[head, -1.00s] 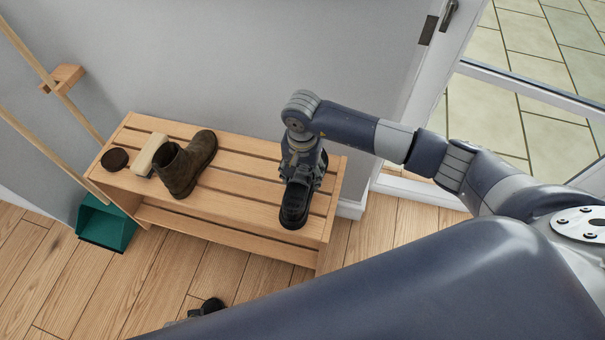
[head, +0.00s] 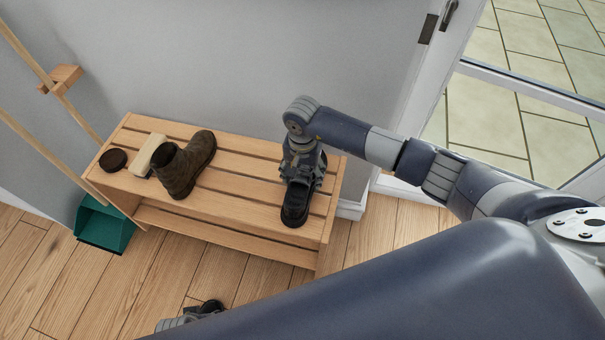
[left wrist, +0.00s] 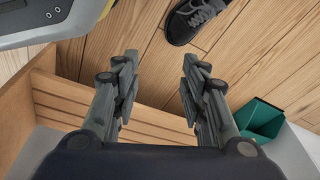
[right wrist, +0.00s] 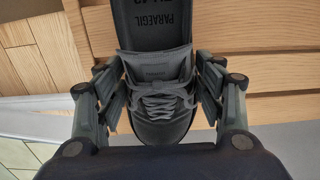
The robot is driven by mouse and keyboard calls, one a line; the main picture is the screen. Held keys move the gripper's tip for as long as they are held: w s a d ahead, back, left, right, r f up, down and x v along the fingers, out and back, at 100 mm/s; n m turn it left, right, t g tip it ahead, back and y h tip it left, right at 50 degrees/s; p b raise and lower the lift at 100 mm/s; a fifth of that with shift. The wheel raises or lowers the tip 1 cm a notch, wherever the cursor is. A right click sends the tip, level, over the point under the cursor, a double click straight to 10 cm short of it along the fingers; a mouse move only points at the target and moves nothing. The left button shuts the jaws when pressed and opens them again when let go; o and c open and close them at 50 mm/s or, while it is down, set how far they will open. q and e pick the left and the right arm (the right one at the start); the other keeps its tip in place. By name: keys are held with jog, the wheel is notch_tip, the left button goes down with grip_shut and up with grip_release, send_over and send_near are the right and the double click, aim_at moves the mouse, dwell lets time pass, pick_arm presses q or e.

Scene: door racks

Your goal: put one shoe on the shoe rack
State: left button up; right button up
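The shoe rack (head: 235,203) is a slatted wooden bench against the wall. A black laced shoe (head: 295,209) sits on its top at the right end; it also shows in the right wrist view (right wrist: 158,98). My right gripper (head: 302,178) is around this shoe, one finger at each side of the laced part, and its fingers look spread. Any slight contact is hard to tell. Another dark laced shoe (left wrist: 196,18) lies on the floor in the left wrist view. My left gripper (left wrist: 158,75) is open and empty, low in front of the rack.
A green dustpan (head: 104,226) is at the rack's left end. The slats between boot and black shoe are clear. A glazed door (head: 525,95) is at right.

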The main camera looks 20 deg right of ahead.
pick_arm(q)
jog(key=shift+w+r, duration=0.1)
jog(key=shift+w, duration=0.05)
pick_arm(e)
jog(key=shift+o, duration=0.4)
jog(key=shift+r, duration=0.2)
pick_arm(q)
jog(key=s+f, duration=0.1)
jog(key=s+f+p, duration=0.1)
jog(key=f, duration=0.1)
jog(key=s+f, duration=0.1)
jog(key=shift+a+f, duration=0.15)
jog(key=shift+f, duration=0.05)
pick_arm(e)
notch_tip(320, 180, up, 12)
pick_arm(q)
jog(key=shift+p, duration=0.3)
pick_arm(e)
jog(key=shift+f, duration=0.15)
